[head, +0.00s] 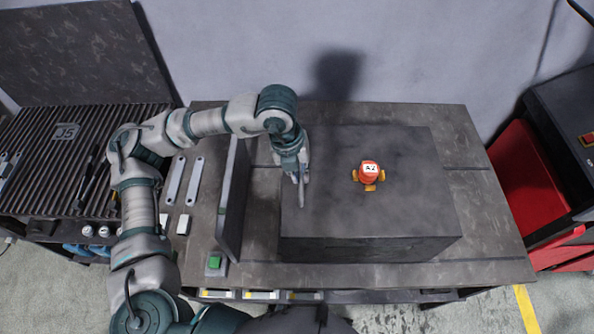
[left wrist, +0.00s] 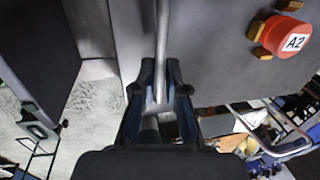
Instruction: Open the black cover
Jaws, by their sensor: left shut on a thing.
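The black cover (head: 410,215) shows as a broad dark block on the bench, with a flat upper face and a front side facing me. My left gripper (head: 301,180) is at its left edge, pointing down, shut on a thin grey bar handle (head: 302,195). In the left wrist view, the handle (left wrist: 162,35) runs up from between the fingers (left wrist: 160,92) along the cover's grey face (left wrist: 205,45). What lies behind or under the cover is hidden. My right gripper is not in view.
A red-orange knob (head: 369,171) marked A2 with yellow lugs sits on the cover's face. A thin upright dark panel (head: 231,200) stands left of the gripper. A green button box (head: 214,264) is at its foot. A red cabinet (head: 525,180) stands right.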

